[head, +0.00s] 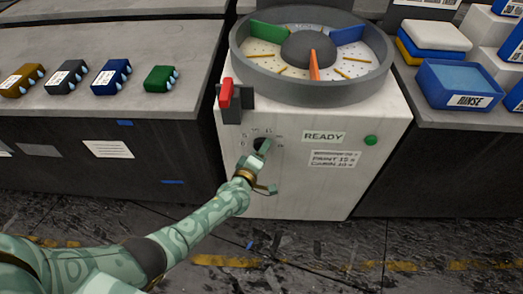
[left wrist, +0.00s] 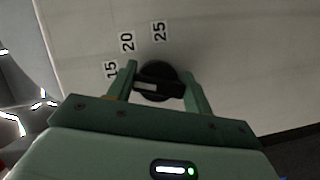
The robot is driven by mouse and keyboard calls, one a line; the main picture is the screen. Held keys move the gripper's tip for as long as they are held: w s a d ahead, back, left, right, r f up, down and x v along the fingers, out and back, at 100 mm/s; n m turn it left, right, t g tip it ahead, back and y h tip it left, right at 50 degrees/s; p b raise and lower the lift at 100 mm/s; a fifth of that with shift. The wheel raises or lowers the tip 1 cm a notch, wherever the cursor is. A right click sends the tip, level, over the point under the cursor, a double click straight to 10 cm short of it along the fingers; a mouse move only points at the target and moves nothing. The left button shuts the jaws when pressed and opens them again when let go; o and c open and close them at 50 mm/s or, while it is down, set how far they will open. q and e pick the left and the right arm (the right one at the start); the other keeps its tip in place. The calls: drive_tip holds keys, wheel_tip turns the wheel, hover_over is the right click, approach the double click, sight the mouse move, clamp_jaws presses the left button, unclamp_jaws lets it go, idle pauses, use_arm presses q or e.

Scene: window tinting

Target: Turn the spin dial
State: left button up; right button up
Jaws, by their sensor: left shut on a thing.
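The spin dial is a round black knob (left wrist: 158,76) on the white front of the machine, with a bar across its middle. Numbers 15, 20 and 25 show around it in the left wrist view. In the head view the dial (head: 261,144) is partly hidden by my gripper. My left gripper (left wrist: 160,84) has one finger on each side of the dial and is shut on it. It also shows in the head view (head: 258,158), reaching up from the lower left. My right gripper is not in view.
The white machine (head: 310,185) carries a round spinner bowl (head: 245,76) on top and a red lever (head: 226,93) at its left. A green button (head: 371,140) is on the right of its front.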

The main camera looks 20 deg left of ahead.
use_arm(q)
drive_tip(key=shift+s+f, duration=0.1)
drive_tip(key=shift+f, duration=0.1)
idle(0.3)
drive_tip(key=o, duration=0.9)
drive_tip(key=shift+d, duration=0.1)
drive_tip(key=shift+o, duration=0.4)
drive_tip(key=shift+r, duration=0.1)
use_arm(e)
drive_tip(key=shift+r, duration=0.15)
use_arm(q)
drive_tip(key=s+a+r+p, duration=0.1)
drive_tip(key=s+p, duration=0.5)
drive_tip(key=s, duration=1)
drive_tip(key=shift+a+r+p, duration=0.3)
drive_tip(key=shift+r, duration=0.25)
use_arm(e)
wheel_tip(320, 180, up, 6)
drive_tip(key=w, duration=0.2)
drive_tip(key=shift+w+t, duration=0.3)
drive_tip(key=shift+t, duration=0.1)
